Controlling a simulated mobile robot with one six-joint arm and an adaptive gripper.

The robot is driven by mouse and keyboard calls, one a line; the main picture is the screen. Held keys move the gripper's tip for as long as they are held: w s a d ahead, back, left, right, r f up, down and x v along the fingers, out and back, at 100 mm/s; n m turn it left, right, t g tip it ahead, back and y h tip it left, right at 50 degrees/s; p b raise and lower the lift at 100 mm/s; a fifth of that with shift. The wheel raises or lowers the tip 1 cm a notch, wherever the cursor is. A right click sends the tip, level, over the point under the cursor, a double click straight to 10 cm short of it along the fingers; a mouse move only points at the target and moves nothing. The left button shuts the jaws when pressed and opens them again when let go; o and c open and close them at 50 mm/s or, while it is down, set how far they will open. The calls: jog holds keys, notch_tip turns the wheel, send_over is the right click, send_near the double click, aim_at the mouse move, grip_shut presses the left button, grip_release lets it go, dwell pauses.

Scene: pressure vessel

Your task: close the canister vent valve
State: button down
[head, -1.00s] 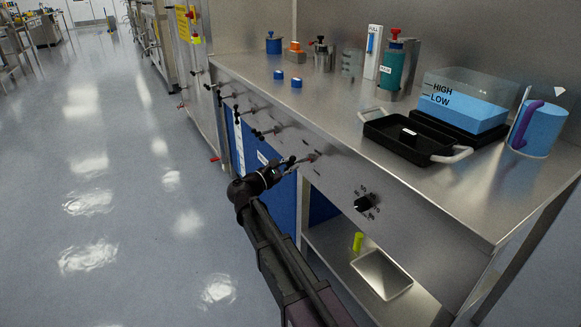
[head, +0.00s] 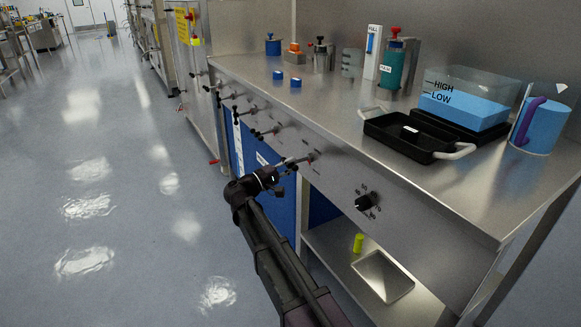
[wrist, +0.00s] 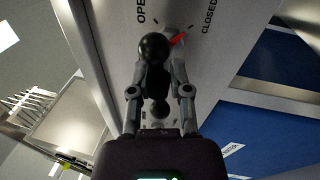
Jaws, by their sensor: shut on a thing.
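A valve (head: 309,159) with a black ball-ended handle sits on the steel front panel below the counter. In the wrist view the black handle (wrist: 154,47) lies between the fingers of my gripper (wrist: 160,72), which is shut on it. A red pointer (wrist: 179,37) behind the handle points up and right, between the OPEN (wrist: 141,10) and CLOSED (wrist: 209,16) marks and toward the CLOSED side. In the head view my gripper (head: 284,172) is at the panel, at the near end of the row of valves. The fingers partly hide the valve body.
Several similar valves (head: 265,132) line the panel to the left. A black dial (head: 366,202) is to the right. The counter above holds a black tray (head: 394,143), a blue-filled tank (head: 464,107) and several vessels. Open floor (head: 130,230) lies to the left.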

jog(key=shift+w+a+r+m, duration=0.1)
jog(key=shift+w+m, duration=0.1)
jog(key=shift+m, duration=0.5)
jog(key=c, duration=0.8)
grip_release()
jog(key=shift+s, duration=0.1)
jog(key=shift+o, duration=0.8)
jog(key=shift+s+g, duration=0.1)
jog(key=shift+g, duration=0.2)
jog(key=shift+n, duration=0.3)
